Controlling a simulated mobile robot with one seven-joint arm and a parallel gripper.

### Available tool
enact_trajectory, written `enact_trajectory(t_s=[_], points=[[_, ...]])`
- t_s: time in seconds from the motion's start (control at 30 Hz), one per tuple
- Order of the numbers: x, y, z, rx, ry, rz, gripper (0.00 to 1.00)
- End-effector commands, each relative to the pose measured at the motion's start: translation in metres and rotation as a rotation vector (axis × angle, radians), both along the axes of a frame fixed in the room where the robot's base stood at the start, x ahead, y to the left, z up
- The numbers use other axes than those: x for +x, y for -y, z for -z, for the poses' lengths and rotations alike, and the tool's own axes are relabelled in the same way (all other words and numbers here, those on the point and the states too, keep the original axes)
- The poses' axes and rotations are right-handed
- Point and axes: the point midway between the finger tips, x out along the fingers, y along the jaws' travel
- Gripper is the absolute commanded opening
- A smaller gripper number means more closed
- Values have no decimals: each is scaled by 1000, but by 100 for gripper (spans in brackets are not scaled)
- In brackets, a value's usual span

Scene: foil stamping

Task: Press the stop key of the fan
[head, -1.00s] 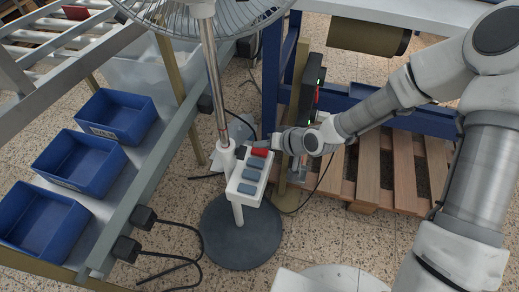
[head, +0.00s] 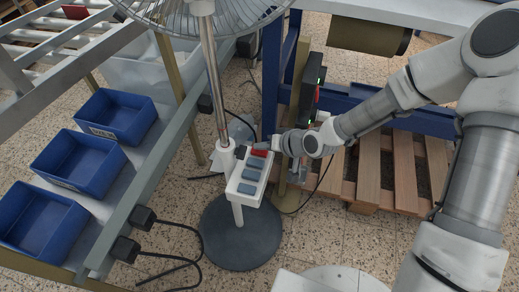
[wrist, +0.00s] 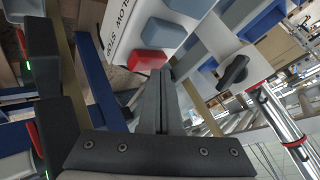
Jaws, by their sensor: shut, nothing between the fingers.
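The fan's white key box (head: 236,186) is on its pole and carries a red key (head: 260,153) at its far end, with several blue-grey keys (head: 254,174) in a row below it. In the wrist view the red key (wrist: 147,60) lies beside printed lettering, partly readable as "STO", with "LOW" by the neighbouring key. My gripper (head: 272,143) is shut and empty, just right of the red key in the head view. In the wrist view its fingertips (wrist: 162,74) overlap the red key's lower right edge. I cannot tell whether they touch it.
The fan's pole (head: 213,80) and wire cage (head: 240,14) rise above the box. Its round dark base (head: 240,232) stands on the speckled floor. Blue bins (head: 78,161) sit on a rack at left. A blue bench frame (head: 271,85) and wooden pallet (head: 372,175) are at right.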

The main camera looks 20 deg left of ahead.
Motion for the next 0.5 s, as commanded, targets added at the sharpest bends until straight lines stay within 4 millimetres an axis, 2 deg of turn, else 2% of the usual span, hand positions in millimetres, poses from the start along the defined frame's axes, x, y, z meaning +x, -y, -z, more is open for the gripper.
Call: enact_trajectory(t_s=[0.5], points=[[0, 0, 7, 0, -1, 1, 0]])
